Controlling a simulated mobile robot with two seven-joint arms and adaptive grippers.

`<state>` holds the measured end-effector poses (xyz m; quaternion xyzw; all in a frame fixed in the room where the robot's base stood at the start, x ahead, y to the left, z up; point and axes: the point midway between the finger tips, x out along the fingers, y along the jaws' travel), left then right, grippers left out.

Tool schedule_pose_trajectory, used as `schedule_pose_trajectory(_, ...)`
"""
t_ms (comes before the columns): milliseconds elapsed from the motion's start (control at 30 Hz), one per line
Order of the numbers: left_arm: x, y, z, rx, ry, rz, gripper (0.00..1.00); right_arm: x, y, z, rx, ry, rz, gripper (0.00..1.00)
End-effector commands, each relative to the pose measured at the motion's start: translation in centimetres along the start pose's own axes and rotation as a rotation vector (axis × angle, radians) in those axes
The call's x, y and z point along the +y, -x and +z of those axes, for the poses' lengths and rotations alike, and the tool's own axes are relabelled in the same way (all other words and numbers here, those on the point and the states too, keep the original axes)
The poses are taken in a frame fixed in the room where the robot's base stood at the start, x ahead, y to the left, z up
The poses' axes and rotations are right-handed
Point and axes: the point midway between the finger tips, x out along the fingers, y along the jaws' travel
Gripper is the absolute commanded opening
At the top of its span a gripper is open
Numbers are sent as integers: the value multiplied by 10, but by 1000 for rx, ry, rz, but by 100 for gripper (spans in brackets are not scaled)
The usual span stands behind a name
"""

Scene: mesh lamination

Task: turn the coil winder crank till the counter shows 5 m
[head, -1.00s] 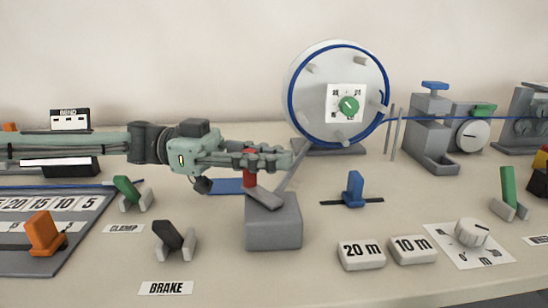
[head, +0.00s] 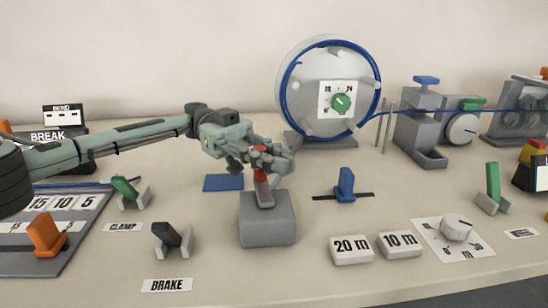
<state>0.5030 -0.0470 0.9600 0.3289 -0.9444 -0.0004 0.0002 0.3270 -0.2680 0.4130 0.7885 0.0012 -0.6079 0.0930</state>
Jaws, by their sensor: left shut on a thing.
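The crank stands on a grey block (head: 267,220) at the middle of the table. It has a grey arm (head: 264,195) and a red knob (head: 261,177). My left gripper (head: 268,160) is shut on the red knob from above and partly hides it. The coil winder drum (head: 312,72) stands behind, a pale disc with blue line around its rim. A white dial with a green knob (head: 341,103) sits on its face; its markings are too small to read surely. My right gripper is out of view.
A blue lever (head: 346,184) in a slot and blocks marked 20 m (head: 351,249) and 10 m (head: 400,244) stand right of the crank. The brake lever (head: 172,238) and clamp lever (head: 126,190) stand left. Blue line runs right from the drum past a grey clamp device (head: 424,120).

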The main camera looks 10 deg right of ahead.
Motion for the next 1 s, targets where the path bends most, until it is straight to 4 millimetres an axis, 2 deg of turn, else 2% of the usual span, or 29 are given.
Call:
schedule_pose_trajectory(233,-1,-2,0,0,-2,67,0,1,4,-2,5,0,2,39)
schedule_pose_trajectory(667,-1,-2,-1,0,-1,80,0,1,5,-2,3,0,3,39)
schedule_pose_trajectory(700,-1,-2,-1,0,-1,80,15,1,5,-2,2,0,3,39)
schedule_pose_trajectory(867,-1,-2,-1,0,-1,80,34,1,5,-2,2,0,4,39)
schedule_pose_trajectory(1000,0,-2,0,0,-1,80,35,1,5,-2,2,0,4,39)
